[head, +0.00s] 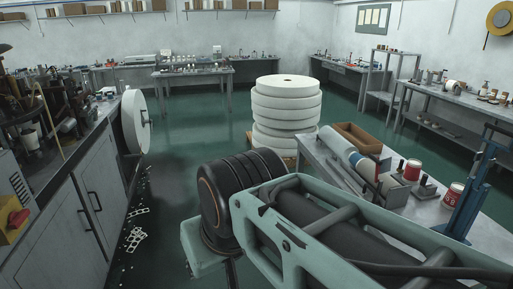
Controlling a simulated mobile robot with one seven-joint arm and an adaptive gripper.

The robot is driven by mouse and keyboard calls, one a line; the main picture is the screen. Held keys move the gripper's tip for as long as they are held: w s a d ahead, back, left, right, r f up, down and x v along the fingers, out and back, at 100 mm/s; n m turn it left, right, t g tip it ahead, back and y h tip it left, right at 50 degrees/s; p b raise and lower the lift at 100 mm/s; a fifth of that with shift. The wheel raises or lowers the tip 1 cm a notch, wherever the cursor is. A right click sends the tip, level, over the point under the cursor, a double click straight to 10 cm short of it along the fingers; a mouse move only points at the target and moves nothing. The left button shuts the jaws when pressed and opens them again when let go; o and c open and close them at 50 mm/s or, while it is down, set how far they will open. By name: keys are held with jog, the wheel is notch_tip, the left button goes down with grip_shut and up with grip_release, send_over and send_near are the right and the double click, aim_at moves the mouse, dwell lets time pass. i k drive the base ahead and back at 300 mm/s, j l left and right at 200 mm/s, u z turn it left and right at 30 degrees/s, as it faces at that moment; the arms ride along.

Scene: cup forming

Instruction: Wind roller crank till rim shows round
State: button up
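A cup-forming machine (55,110) of dark metal columns and rods stands on the grey cabinet at the left. I cannot pick out a roller crank or a cup rim on it; the parts there are small and crowded. A white paper reel (135,122) stands upright at its right side. My arm, teal frame links with a black ribbed joint, fills the lower middle and right. My gripper does not show.
A stack of white paper rolls (287,104) stands on a pallet in the middle. The right bench (322,163) holds a long roll (343,152) and a brown box (358,137). White scraps (135,238) lie by the left cabinet (60,235). Green floor is open behind the arm.

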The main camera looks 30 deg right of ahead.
aim_at(423, 183)
jog(key=i+l+z, duration=0.1)
jog(key=i+z, duration=0.65)
jog(key=z, duration=0.2)
jog(key=i+z, duration=0.2)
jog(key=z, duration=0.2)
jog(key=i+z, duration=0.2)
jog(key=z, duration=0.15)
jog(key=i+z, duration=0.15)
jog(key=z, duration=0.25)
jog(key=i+z, duration=0.15)
jog(key=z, duration=0.2)
jog(key=i+j+z, duration=0.1)
jog(key=z, duration=0.3)
jog(key=i+j+z, duration=0.15)
jog(key=z, duration=0.2)
